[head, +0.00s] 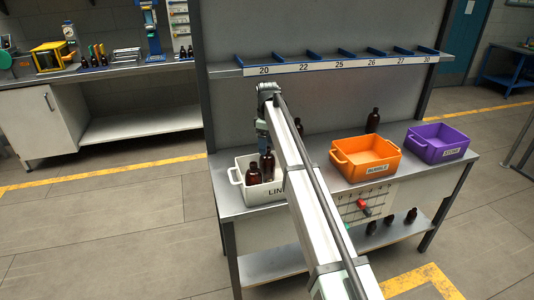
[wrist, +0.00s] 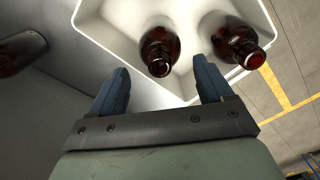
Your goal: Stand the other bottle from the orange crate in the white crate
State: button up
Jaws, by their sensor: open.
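The white crate (head: 236,178) stands at the left of the bench, and its rim also shows in the wrist view (wrist: 90,22). Two amber bottles stand upright in it: one (head: 267,168) nearer the arm, one (head: 253,174) to its left. My gripper (wrist: 161,66) is open over the crate, fingers pointing down. In the wrist view one bottle (wrist: 158,45) lies between the fingertips' lines, the other (wrist: 238,42) beside the right finger. Neither finger clearly touches a bottle. The orange crate (head: 345,165), labelled, shows a bare floor and no bottle.
A purple crate (head: 455,154) stands at the right. An amber bottle (head: 373,120) stands behind the orange crate. Another (head: 298,127) is partly hidden by my arm. A dark bottle (wrist: 20,52) shows outside the white crate. A numbered shelf (head: 340,63) runs above the bench.

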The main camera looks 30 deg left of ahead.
jog(key=shift+r, duration=2.45)
